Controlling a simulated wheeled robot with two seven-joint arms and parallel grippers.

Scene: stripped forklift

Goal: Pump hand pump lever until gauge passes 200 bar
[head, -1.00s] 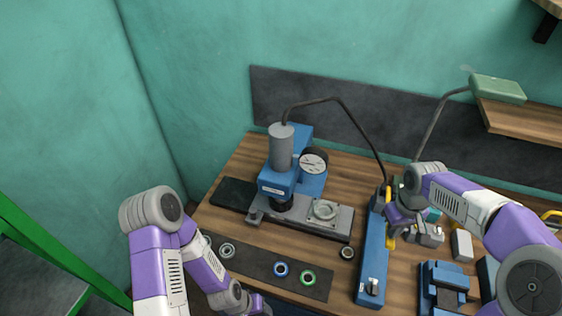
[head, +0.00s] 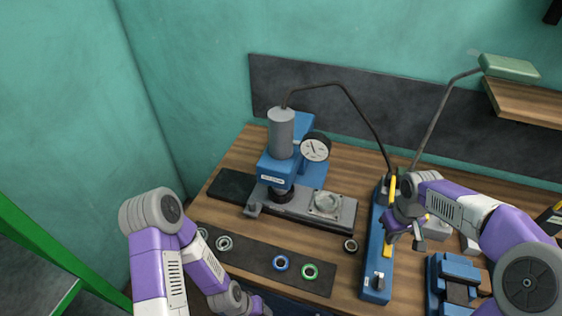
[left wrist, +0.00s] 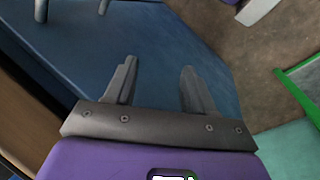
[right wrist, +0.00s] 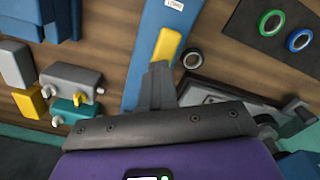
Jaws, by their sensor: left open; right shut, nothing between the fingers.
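The hand pump (head: 376,265) is a long blue body on the bench, right of the press. Its yellow lever (head: 388,250) shows partly beside my right gripper (head: 417,236), which covers some of it. In the right wrist view the shut fingers (right wrist: 160,75) lie against or just above the yellow lever (right wrist: 167,45); contact is unclear. The round white gauge (head: 316,148) sits on the blue press (head: 276,168); its dark needle shows, but its numbers are too small to read. My left gripper (left wrist: 152,90) is open and empty, over a blue surface.
A dark hose runs from the press cylinder (head: 281,133) to the pump. A dark mat (head: 255,262) with several rings lies in front of the press. A blue vise-like block (head: 455,280) stands right of the pump. A green lamp (head: 510,67) hangs at the back right.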

